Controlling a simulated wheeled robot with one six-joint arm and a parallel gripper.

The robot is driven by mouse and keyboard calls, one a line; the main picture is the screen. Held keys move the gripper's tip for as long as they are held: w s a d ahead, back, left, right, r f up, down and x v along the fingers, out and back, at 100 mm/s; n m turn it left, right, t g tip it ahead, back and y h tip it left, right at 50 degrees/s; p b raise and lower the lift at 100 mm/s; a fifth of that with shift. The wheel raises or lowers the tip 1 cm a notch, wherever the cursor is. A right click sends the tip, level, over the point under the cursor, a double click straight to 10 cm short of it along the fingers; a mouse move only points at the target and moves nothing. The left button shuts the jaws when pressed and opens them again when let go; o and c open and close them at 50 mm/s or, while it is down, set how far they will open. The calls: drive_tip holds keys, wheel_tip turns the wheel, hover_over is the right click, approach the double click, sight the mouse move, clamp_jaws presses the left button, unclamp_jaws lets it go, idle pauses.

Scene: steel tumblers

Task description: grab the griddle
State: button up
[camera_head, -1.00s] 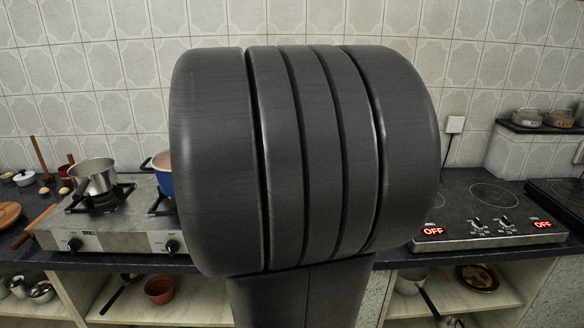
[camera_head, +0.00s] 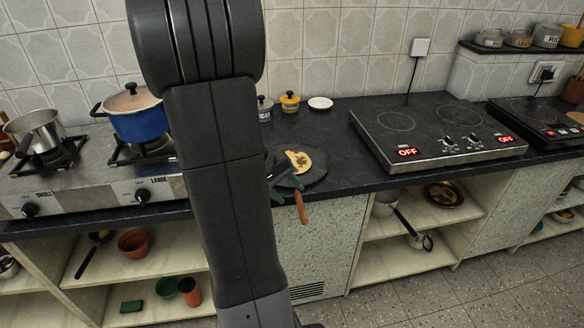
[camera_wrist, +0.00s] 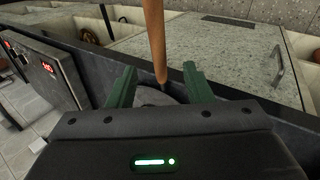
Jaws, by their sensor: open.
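The griddle (camera_head: 317,170) is a dark, round, flat pan with a wooden handle (camera_head: 301,208). It lies on the black counter between the gas stove and the electric hob, a browned flatbread (camera_head: 298,160) on it. Its handle sticks out past the counter's front edge. My gripper (camera_head: 284,186) has green fingers and is at the griddle's near left side, partly hidden by my arm. In the wrist view, the open fingers (camera_wrist: 158,82) are on either side of the place where the wooden handle (camera_wrist: 154,40) meets the dark pan. No grip on it shows.
A blue pot (camera_head: 138,118) and a steel saucepan (camera_head: 36,130) stand on the gas stove (camera_head: 100,180) at left. The electric hob (camera_head: 437,135) is at right, its displays reading OFF. Small jars (camera_head: 290,103) and a white dish (camera_head: 320,104) stand behind the griddle. Open shelves lie below the counter.

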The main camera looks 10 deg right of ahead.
sight(297, 198)
drive_tip(key=x, duration=0.3)
drive_tip(key=w+x, duration=0.1)
drive_tip(key=x, duration=0.1)
drive_tip(key=shift+f, duration=0.1)
clamp_jaws()
